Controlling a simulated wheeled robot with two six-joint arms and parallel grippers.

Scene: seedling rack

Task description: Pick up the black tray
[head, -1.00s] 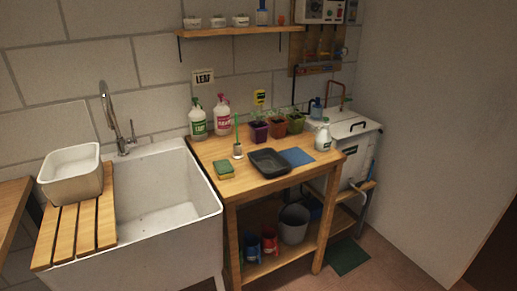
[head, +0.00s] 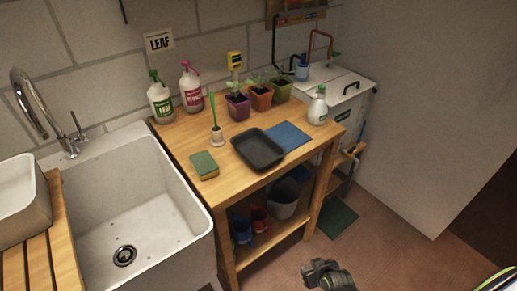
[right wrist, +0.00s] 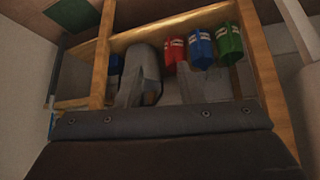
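The black tray (head: 258,150) lies flat on the wooden bench (head: 180,131), near its front edge. It is empty and nothing touches it from above. My right gripper (head: 318,272) is at the bottom of the head view, in front of the bench, lower in the picture than the tray and well apart from it. In the right wrist view, its grey fingers appear spread with nothing between them, against the bench's lower shelf; the tray is not seen there. My left gripper is not in view.
A blue mat (head: 288,136) adjoins the tray's right side. Potted seedlings (head: 238,106) and spray bottles (head: 161,102) are behind. A white bottle (head: 317,110) stands right. The sink (head: 125,225) is left.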

